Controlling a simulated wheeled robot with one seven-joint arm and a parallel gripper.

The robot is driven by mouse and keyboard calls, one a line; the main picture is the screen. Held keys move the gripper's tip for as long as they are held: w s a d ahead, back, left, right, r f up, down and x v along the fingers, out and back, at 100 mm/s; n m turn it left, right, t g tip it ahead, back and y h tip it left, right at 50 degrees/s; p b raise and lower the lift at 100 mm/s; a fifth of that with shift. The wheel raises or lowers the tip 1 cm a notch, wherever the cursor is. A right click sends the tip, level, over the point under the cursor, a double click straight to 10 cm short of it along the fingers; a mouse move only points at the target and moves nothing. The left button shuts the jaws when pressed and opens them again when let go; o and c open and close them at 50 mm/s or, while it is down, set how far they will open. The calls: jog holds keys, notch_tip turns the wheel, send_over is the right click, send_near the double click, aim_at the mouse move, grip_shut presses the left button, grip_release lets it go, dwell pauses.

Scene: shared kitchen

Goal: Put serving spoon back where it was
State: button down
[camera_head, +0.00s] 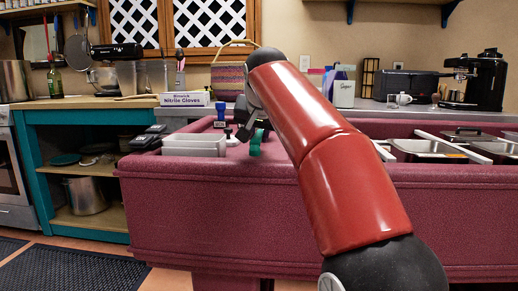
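My gripper (252,131) is over the near left part of the maroon counter (200,200), seen small and partly behind my red arm. A small teal-green thing (256,143) shows right at the fingers; I cannot tell whether it is held or stands behind them. I cannot make out a serving spoon for certain. Whether the fingers are open or shut is too small to tell. A light grey bin (194,146) sits in the counter just left of my gripper.
A blue-topped item (220,114) stands behind the bin. Metal pans (425,148) sit in the counter's right part. A box marked Nitrile Gloves (185,99), a woven basket (229,80) and a black coffee machine (484,80) stand at the back. A teal shelf unit (34,172) is at left.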

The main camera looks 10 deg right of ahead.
jog(key=shift+f, duration=0.75)
jog(key=shift+f, duration=0.2)
jog(key=c, duration=1.3)
grip_release()
jog(key=shift+r, duration=0.25)
jog(key=p+v, duration=0.2)
jog(key=v, duration=1)
